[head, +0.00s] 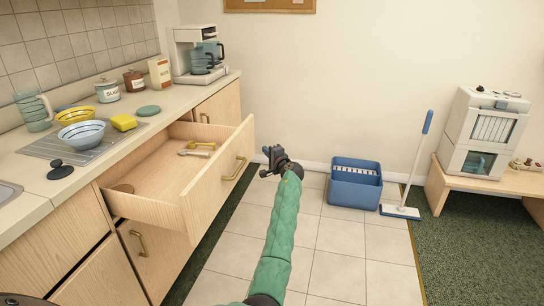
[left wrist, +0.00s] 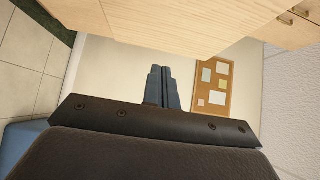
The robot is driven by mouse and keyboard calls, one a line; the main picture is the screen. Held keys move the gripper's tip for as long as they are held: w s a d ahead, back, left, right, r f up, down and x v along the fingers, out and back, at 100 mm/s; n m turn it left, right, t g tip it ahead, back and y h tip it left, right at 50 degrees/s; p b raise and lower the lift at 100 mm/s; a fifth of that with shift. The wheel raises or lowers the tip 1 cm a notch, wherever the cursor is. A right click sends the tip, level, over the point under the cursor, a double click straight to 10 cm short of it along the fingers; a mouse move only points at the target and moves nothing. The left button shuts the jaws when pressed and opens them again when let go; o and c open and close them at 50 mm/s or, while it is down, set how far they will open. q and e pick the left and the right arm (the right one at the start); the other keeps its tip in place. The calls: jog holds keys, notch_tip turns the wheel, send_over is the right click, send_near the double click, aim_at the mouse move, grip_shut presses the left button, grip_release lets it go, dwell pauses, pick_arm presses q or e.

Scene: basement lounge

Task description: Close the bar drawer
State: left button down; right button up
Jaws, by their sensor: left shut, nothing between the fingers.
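The bar drawer (head: 218,192) is pulled well open from the wooden counter in the head view. Its front panel carries a brass handle (head: 234,168), and a few tools (head: 198,149) lie inside. My left gripper (head: 268,160) is shut and empty, to the right of the drawer front and apart from the handle in the picture. In the left wrist view its fingers (left wrist: 163,88) are together, and a pale wooden panel (left wrist: 170,25) fills the top. My right gripper is not in view.
Bowls (head: 81,133), a yellow sponge (head: 124,122) and jars stand on the countertop (head: 160,122). A blue bin (head: 354,200) and a mop (head: 402,211) stand against the back wall.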

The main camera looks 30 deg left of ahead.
aim_at(250, 143)
pick_arm(q)
jog(key=a, duration=0.6)
jog(key=shift+w+a, duration=0.2)
jog(key=shift+w, duration=0.1)
jog(key=shift+a, duration=0.1)
